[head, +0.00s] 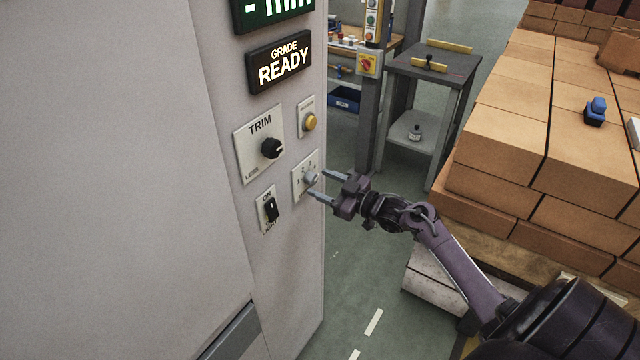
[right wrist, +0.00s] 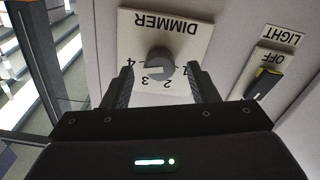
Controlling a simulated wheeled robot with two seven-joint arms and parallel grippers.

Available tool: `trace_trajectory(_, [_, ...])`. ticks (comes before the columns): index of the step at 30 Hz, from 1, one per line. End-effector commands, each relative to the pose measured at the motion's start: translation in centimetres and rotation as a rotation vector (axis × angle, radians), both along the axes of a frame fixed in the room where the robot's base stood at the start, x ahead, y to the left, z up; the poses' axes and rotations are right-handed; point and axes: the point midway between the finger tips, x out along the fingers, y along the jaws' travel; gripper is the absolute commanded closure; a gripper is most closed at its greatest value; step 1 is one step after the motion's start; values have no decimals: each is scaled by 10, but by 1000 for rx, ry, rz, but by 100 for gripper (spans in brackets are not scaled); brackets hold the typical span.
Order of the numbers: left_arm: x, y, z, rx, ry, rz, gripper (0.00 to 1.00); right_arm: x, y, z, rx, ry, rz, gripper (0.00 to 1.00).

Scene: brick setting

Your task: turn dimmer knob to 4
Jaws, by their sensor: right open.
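The grey round dimmer knob (right wrist: 160,65) sits on a cream plate (right wrist: 138,22) marked DIMMER with numbers 1 to 4, upside down in the right wrist view. A pale mark on the knob points left, roughly toward the 4. In the head view the knob (head: 311,178) is on the panel's lower right. My right gripper (right wrist: 162,73) is open, a finger on each side of the knob with visible gaps. In the head view the right gripper (head: 316,182) reaches to the plate from the right. My left gripper is out of view.
Close around are the TRIM knob (head: 271,148), an amber button (head: 310,122) and the light switch (head: 270,209), which also shows in the right wrist view (right wrist: 263,82). A READY sign (head: 280,62) is above.

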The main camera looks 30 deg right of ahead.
Motion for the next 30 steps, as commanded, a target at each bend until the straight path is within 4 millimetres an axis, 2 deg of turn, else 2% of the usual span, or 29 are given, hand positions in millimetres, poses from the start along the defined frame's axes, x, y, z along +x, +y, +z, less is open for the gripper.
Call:
trace_trajectory(6, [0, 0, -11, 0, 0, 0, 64, -34, -13, -4, -2, 3, 1, 47])
trace_trajectory(12, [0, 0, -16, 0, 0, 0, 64, -54, -22, -2, 0, 2, 0, 47])
trace_trajectory(30, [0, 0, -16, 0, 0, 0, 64, -57, -24, -1, 0, 2, 1, 47])
